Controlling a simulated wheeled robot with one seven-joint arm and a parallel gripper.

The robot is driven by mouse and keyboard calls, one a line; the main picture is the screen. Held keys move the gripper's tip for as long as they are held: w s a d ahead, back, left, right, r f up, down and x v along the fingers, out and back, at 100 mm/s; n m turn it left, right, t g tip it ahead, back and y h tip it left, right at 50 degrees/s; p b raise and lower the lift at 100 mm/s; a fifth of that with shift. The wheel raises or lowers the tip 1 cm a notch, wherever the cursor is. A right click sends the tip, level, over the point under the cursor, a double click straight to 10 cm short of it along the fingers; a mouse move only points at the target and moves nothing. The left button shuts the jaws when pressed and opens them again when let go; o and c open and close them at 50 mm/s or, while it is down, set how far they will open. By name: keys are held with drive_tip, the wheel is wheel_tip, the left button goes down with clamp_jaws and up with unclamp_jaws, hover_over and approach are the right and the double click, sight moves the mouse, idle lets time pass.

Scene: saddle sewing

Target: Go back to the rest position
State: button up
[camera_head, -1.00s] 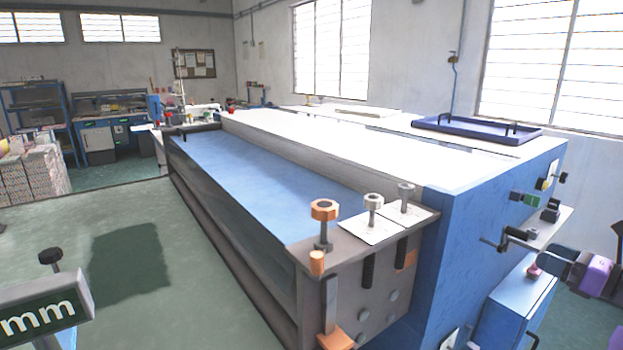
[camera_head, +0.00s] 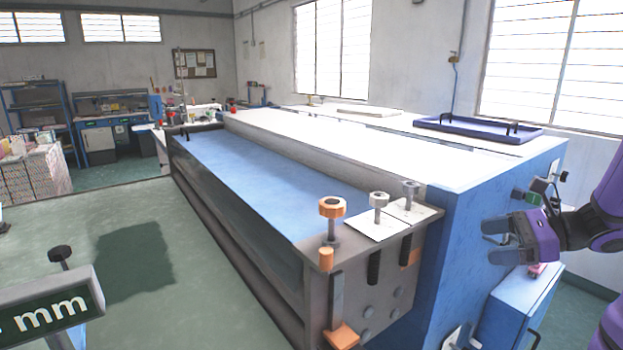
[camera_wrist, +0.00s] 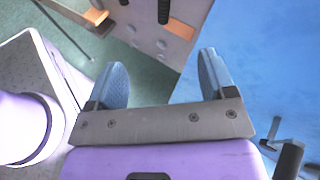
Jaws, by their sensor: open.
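My purple gripper (camera_head: 492,242) is at the right side of the head view, in front of the blue end face of the large machine (camera_head: 465,230). Its grey fingers point left. In the wrist view my gripper (camera_wrist: 165,80) shows two blue-grey fingers spread well apart with nothing between them. The machine's grey end plate (camera_wrist: 165,25) and its blue side (camera_wrist: 260,60) show beyond the fingers.
A crank and small shelf at the machine's right end are partly behind my arm. A blue box (camera_head: 508,305) stands low below my gripper. Bolts, one copper-coloured (camera_head: 332,207), stand on the end plate. A dark blue tray (camera_head: 478,128) lies on the machine top.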

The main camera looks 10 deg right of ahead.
drive_tip(key=s+a+r+n+g+h, duration=0.1)
drive_tip(key=s+a+r+n+h, duration=0.4)
drive_tip(key=a+n, duration=0.3)
drive_tip(key=s+a+r+n+g+h, duration=0.1)
drive_tip(key=s+a+r+n+h, duration=0.5)
drive_tip(key=n, duration=0.8)
drive_tip(key=shift+s+a+r+n+g, duration=0.35)
drive_tip(key=shift+a+r, duration=0.2)
drive_tip(key=shift+a, duration=0.65)
